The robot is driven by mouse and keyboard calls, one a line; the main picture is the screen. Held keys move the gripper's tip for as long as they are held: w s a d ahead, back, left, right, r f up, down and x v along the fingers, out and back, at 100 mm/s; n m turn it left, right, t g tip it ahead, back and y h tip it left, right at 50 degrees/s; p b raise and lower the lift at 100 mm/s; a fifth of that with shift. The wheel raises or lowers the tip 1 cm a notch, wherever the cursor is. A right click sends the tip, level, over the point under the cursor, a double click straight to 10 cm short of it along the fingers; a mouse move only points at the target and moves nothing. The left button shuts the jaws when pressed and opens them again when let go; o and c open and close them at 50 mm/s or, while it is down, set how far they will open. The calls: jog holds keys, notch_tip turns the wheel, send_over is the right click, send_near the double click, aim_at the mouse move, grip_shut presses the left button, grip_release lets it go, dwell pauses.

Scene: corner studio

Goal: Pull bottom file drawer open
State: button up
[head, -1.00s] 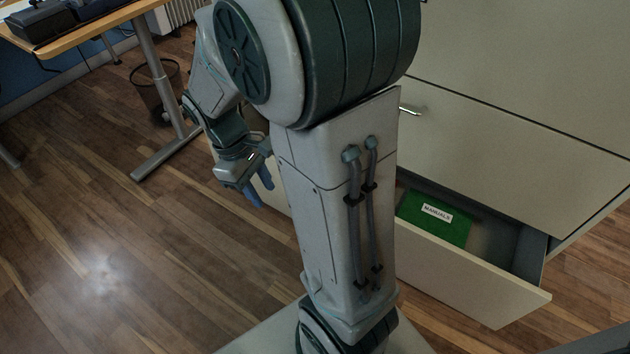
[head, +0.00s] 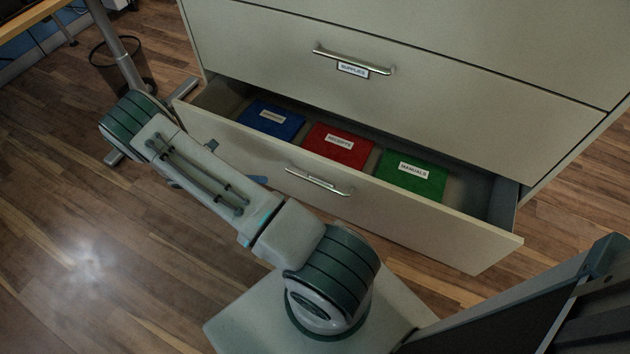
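The bottom file drawer (head: 420,222) stands open at the base of the cabinet. A blue folder (head: 270,120), a red folder (head: 338,143) and a green folder labelled MANUALS (head: 412,175) lie inside it. Its metal bar handle (head: 318,181) is on the front panel. My arm reaches to the left in front of the drawer.
The closed drawer labelled SUPPLIES (head: 440,85), with its own bar handle, is above the open one. A desk leg (head: 118,45) and a wire bin (head: 112,55) stand at the upper left. Wood floor (head: 60,220) is clear at the left.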

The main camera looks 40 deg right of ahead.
aim_at(315, 182)
notch_tip(315, 182, down, 10)
jog(key=s+d+n+t+h, duration=0.2)
jog(key=d+n+h, duration=0.1)
jog(key=n+h, duration=0.4)
jog(key=shift+n+y, duration=0.5)
jog(key=shift+y, duration=0.1)
jog(key=x, duration=1.3)
jog(key=shift+s+d, duration=0.15)
jog(key=shift+s, duration=0.2)
grip_shut()
